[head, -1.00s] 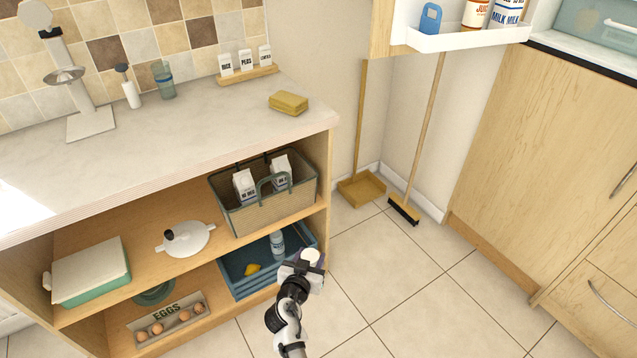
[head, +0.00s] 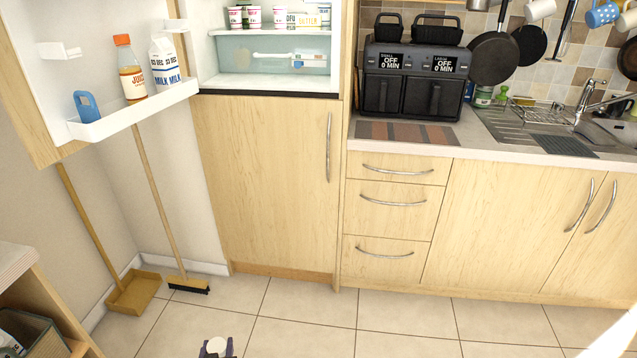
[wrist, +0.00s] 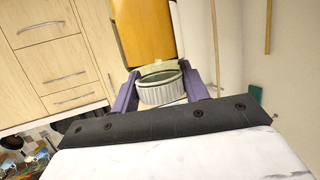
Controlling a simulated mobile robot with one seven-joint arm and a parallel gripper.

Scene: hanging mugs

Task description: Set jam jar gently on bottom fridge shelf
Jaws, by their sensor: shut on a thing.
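My gripper (head: 217,350) shows at the bottom edge of the head view, low over the floor. In the wrist view its purple fingers (wrist: 160,84) are shut on the jam jar (wrist: 160,95), gripping both sides of its pale, ribbed round top. The jar's white top (head: 217,344) also shows in the head view; its contents are hidden. The fridge stands open, up and ahead of my gripper. Its lowest visible shelf (head: 222,34) bears several small tubs and a butter pack. Below it a clear drawer (head: 285,62) rests on the white fridge floor (head: 265,86).
The open fridge door (head: 60,95) juts out at left, its rack (head: 125,118) holding juice and milk. A broom (head: 188,286) and dustpan (head: 135,292) stand below it. A wooden shelf unit (head: 20,270) is at lower left. Floor before the cabinets is clear.

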